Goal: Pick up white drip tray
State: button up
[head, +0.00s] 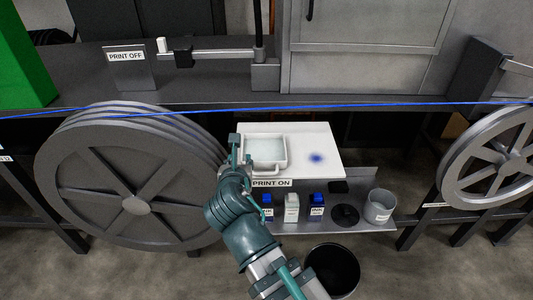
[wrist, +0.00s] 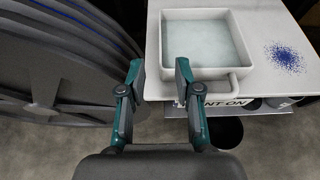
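The white drip tray (head: 287,151) is a shallow square tray with pale contents and a looped handle at its front. It sits on the left part of a white board (head: 325,140). In the wrist view the tray (wrist: 215,73) is ahead and to the right, with its handle (wrist: 238,84) at the near right. My gripper (head: 240,156) is at the tray's left side. In the wrist view my gripper (wrist: 160,71) is open, with nothing between its fingers. The right finger overlaps the tray's near left corner in the picture; contact cannot be told.
A large grey wheel (head: 135,205) stands close on the left. The board has a blue speckled stain (head: 316,158) and a PRINT ON label (head: 271,183). A lower shelf holds several small bottles (head: 291,208) and a grey cup (head: 380,206).

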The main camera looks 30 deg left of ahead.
aim_at(264, 155)
jog(key=p+x, duration=0.2)
jog(key=x, duration=0.8)
jog(key=shift+w+a+f, duration=0.1)
grip_shut()
